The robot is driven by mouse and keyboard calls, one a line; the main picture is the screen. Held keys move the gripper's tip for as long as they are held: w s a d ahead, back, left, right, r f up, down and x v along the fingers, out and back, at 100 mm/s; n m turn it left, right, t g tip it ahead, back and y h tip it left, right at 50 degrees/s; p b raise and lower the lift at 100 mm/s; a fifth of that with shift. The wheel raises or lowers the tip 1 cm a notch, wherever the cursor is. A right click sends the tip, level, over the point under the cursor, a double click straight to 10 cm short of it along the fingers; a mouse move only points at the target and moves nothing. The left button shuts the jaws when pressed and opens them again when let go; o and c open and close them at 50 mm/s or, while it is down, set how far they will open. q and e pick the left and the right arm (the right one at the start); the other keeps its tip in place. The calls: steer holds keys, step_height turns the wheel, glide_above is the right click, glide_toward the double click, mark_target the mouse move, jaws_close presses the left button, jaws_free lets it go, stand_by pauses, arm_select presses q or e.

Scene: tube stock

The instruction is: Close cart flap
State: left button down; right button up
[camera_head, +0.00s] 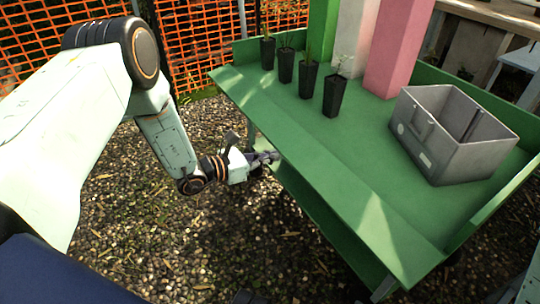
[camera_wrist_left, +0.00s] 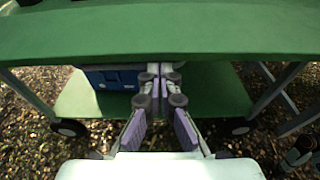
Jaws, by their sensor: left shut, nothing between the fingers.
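The green cart (camera_head: 370,140) stands in front of me. Its near-side flap (camera_head: 300,150) is a long green strip that leans outward and down from the cart's top, not upright like the other side walls. My left gripper (camera_head: 268,157) is shut and empty, low beside the flap's outer edge and partly hidden by it. In the left wrist view the flap (camera_wrist_left: 160,35) spans the top of the picture, and the left gripper (camera_wrist_left: 162,80) points in under it, above the lower shelf (camera_wrist_left: 215,90). I cannot tell whether they touch. My right gripper is out of view.
On the cart top stand several black plant pots (camera_head: 334,95), tall green, white and pink blocks (camera_head: 398,50), and a grey bin (camera_head: 455,135). A blue crate (camera_wrist_left: 110,78) sits on the lower shelf. Orange mesh fence (camera_head: 195,40) is behind. Gravel ground (camera_head: 200,240) is open at left.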

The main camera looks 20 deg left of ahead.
arm_select(q)
steer(key=shift+r+g+y+p, duration=0.3)
steer(key=shift+r+p, duration=0.1)
steer(key=shift+r, duration=0.1)
